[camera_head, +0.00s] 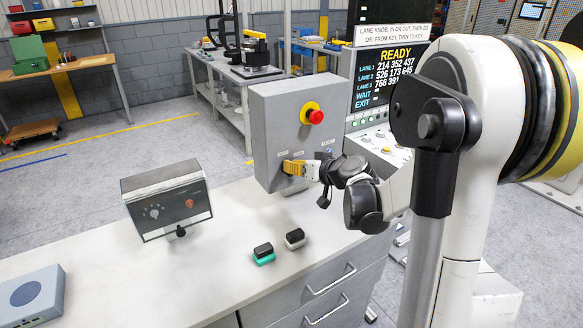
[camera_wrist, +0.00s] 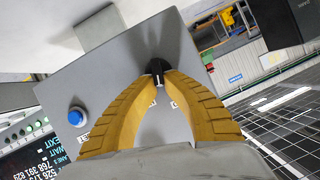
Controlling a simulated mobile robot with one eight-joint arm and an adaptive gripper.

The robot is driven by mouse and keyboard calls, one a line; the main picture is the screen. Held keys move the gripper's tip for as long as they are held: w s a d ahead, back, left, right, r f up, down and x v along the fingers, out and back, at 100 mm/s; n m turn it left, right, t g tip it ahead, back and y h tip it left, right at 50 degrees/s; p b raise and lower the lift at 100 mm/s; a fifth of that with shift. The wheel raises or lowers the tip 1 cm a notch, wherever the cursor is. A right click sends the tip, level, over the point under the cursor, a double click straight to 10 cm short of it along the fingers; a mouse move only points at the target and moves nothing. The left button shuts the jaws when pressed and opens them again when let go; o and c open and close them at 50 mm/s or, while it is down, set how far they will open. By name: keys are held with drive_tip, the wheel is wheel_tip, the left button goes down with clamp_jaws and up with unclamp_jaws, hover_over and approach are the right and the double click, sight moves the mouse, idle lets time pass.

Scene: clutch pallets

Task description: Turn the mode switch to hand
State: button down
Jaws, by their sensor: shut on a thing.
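The mode switch, a small black knob (camera_wrist: 157,67), is on the face of a grey control box (camera_wrist: 110,75). The box (camera_head: 268,125) stands upright at the back edge of the white bench in the head view. My gripper (camera_wrist: 159,80) has its two yellow fingers closed on the knob, their tips touching its sides. A small white mark shows at the knob between the tips. In the head view my gripper (camera_head: 294,168) is at the lower part of the box face and hides the knob. The labels by the knob are too small or covered to read.
A red stop button (camera_head: 313,113) on a yellow base sits above my gripper on the box. A blue button (camera_wrist: 76,117) shows in the wrist view. A sloped panel box (camera_head: 167,200) and two small blocks (camera_head: 264,253) (camera_head: 295,238) stand on the bench (camera_head: 110,275). A READY screen (camera_head: 388,78) is behind.

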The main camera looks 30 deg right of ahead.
drive_tip(key=shift+d+f+m+t+y+b, duration=0.2)
drive_tip(key=shift+m+y+b, duration=0.45)
drive_tip(key=shift+m, duration=0.35)
drive_tip(key=shift+d+f+m+t+y+b, duration=0.2)
drive_tip(key=shift+m+y+b, duration=0.5)
drive_tip(key=shift+m, duration=0.3)
drive_tip(key=shift+d+f+m+t+y+b, duration=0.1)
drive_tip(key=shift+d+m+t+y+b, duration=0.1)
drive_tip(key=shift+m+y+b, duration=0.5)
drive_tip(key=shift+m, duration=0.5)
drive_tip(key=c, duration=1.5)
unclamp_jaws()
drive_tip(key=shift+a, duration=0.1)
drive_tip(key=v, duration=1.2)
